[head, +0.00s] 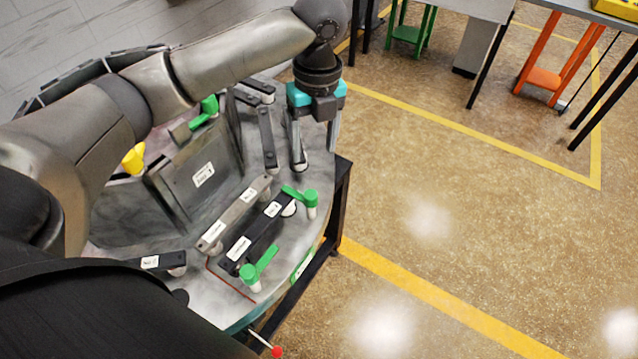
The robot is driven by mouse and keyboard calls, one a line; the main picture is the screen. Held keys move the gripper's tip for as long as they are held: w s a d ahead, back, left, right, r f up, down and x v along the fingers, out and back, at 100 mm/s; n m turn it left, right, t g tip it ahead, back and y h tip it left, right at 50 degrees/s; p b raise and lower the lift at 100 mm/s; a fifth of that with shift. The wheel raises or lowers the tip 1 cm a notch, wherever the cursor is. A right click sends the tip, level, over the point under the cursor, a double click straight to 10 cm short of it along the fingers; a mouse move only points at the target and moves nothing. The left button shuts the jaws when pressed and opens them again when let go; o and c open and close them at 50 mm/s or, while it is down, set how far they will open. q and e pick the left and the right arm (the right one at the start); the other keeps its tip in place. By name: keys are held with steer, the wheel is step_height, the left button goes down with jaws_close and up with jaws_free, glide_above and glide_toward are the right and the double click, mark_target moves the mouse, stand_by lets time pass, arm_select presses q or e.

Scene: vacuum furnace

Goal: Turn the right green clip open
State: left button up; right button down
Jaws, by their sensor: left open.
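A green clip (302,197) with a round knob sits at the upper right end of a black bar near the edge of the round furnace plate. Another green clip (259,267) sits at the bar's lower end. A third green clip (206,111) is farther back, partly hidden by my arm. My left gripper (316,158) points down over the plate's right edge, above and beyond the upper right front clip in the picture. Its fingers are apart with nothing between them. My right gripper is not in view.
The round metal furnace plate (215,280) carries labelled bars (235,214) and a square panel (200,170). A yellow knob (134,158) is at the left. A red-tipped lever (276,350) sticks out below. Open floor with yellow lines lies to the right.

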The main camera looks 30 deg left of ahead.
mark_target(310, 193)
arm_select(q)
steer(key=f+b, duration=0.1)
steer(key=f, duration=0.4)
steer(key=f+b, duration=0.1)
steer(key=f, duration=0.4)
steer(key=f+b, duration=0.1)
steer(key=f, duration=0.3)
steer(key=shift+s+a+f, duration=0.3)
steer(key=shift+a+f, duration=0.05)
steer(key=shift+f, duration=0.05)
jaws_close()
stand_by(0.8)
